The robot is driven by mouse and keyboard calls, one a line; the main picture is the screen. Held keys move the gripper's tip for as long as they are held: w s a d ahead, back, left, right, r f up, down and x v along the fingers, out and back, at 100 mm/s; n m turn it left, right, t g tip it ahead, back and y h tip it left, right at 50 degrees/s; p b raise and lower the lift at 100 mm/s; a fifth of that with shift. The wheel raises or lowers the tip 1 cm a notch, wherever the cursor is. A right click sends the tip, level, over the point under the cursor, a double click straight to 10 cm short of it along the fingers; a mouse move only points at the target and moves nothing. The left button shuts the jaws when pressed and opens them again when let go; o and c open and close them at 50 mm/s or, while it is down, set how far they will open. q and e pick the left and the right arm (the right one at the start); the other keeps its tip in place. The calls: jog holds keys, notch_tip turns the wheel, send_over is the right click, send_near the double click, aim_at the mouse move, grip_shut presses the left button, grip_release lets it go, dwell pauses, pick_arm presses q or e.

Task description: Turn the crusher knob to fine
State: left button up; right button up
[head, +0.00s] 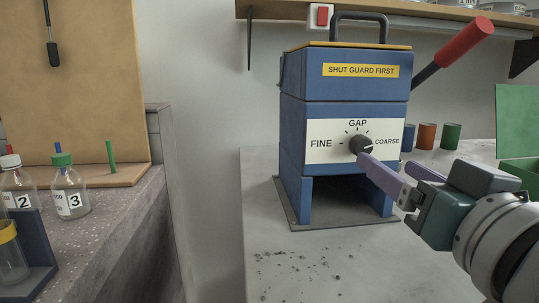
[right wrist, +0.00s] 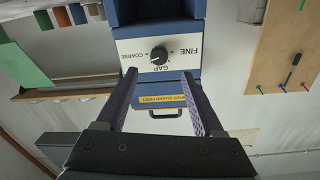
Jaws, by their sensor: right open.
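The crusher (head: 345,85) is a blue box on a dark base plate on the bench. Its white panel (head: 322,150) reads FINE at left, GAP at top and COARSE at right. The black knob (head: 360,145) sits mid-panel, its white pointer mark toward COARSE. My right gripper (head: 384,161) is open and empty, its purple fingers reaching toward the panel from the lower right. In the right wrist view, which is upside down, the knob (right wrist: 159,54) shows ahead between the open fingertips (right wrist: 161,78), apparently not touched. My left gripper is not in view.
A red-handled lever (head: 465,42) sticks out at the crusher's upper right. Coloured cylinders (head: 427,136) and a green bin (head: 517,120) stand right. Gravel (head: 300,265) lies in front. Numbered bottles (head: 70,190) stand on the left bench. A shelf (head: 430,12) hangs above.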

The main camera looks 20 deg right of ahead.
aim_at(364, 147)
jog(key=x, duration=0.8)
jog(key=shift+w+d, duration=0.15)
jog(key=shift+c, duration=0.3)
grip_shut()
